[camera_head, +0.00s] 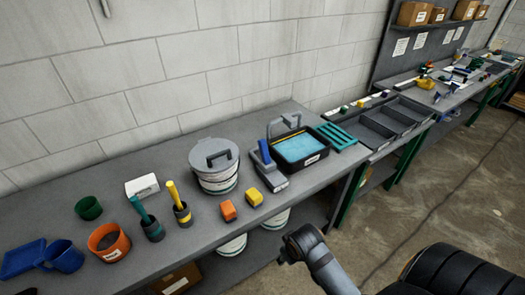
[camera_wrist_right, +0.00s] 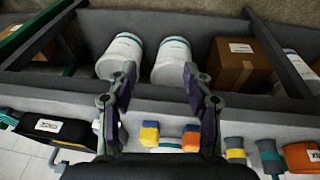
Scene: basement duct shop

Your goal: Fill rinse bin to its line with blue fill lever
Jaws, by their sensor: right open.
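The rinse bin (camera_head: 318,161) is a black, white-labelled tub on the bench holding light blue water; no fill line can be made out. A grey spout (camera_head: 283,127) arches over its back. The blue fill lever (camera_head: 265,152) stands upright, tilted slightly, on a grey base (camera_head: 270,184) left of the bin. The bin also shows at the left of the right wrist view (camera_wrist_right: 45,128); the lever is not clear there. My right gripper (camera_wrist_right: 158,82) is open and empty, in front of the bench and apart from the lever. My left gripper is not in view.
A yellow block (camera_head: 254,196) and an orange block (camera_head: 228,210) sit near the lever base. A lidded white bucket (camera_head: 216,180) stands behind them. A green rack (camera_head: 336,137) is right of the bin. White tubs (camera_wrist_right: 121,55) and a cardboard box (camera_wrist_right: 238,66) fill the lower shelf.

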